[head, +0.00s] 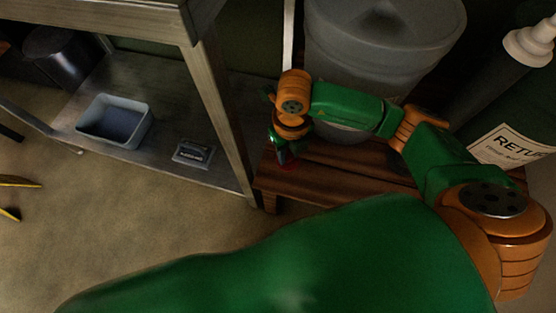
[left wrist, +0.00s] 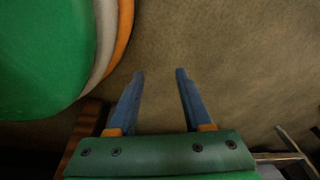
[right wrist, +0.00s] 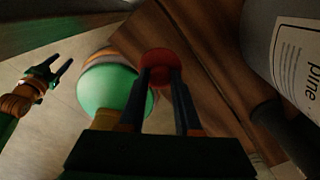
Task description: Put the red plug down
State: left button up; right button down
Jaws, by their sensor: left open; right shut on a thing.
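The red plug (right wrist: 160,60) is a round red piece at the fingertips of my right gripper (right wrist: 161,72) in the right wrist view. The right gripper is shut on it. In the head view the right gripper (head: 284,157) points down at the left part of the wooden bench (head: 325,178), and only a little of the red plug (head: 288,167) shows. The plug is at or just above the slats; I cannot tell if it touches them. My left gripper (left wrist: 160,75) is open and empty over the floor, and it also shows in the right wrist view (right wrist: 62,68).
A large grey barrel (head: 385,45) stands on the bench behind my right forearm. A dark cylinder with a white cap (head: 530,45) and a paper sign (head: 512,150) are at the right. A metal shelf (head: 165,120) with a grey-blue tub (head: 116,120) stands left of the bench.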

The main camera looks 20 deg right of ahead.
jog(key=w+f, duration=0.1)
jog(key=f, duration=0.1)
jog(key=a+f+b, duration=0.1)
jog(key=f, duration=0.1)
jog(key=w+f+b, duration=0.1)
jog(key=f, duration=0.1)
jog(key=shift+w+a+f, duration=0.15)
jog(key=shift+w+a, duration=0.1)
jog(key=shift+w, duration=0.05)
jog(key=shift+f, duration=0.35)
pick_arm(q)
jog(key=shift+w+d+f, duration=0.2)
jog(key=shift+w+d, duration=0.9)
jog(key=shift+w, duration=0.05)
pick_arm(e)
jog(key=shift+f, duration=0.15)
jog(key=c, duration=0.6)
grip_release()
pick_arm(q)
jog(key=shift+w, duration=0.1)
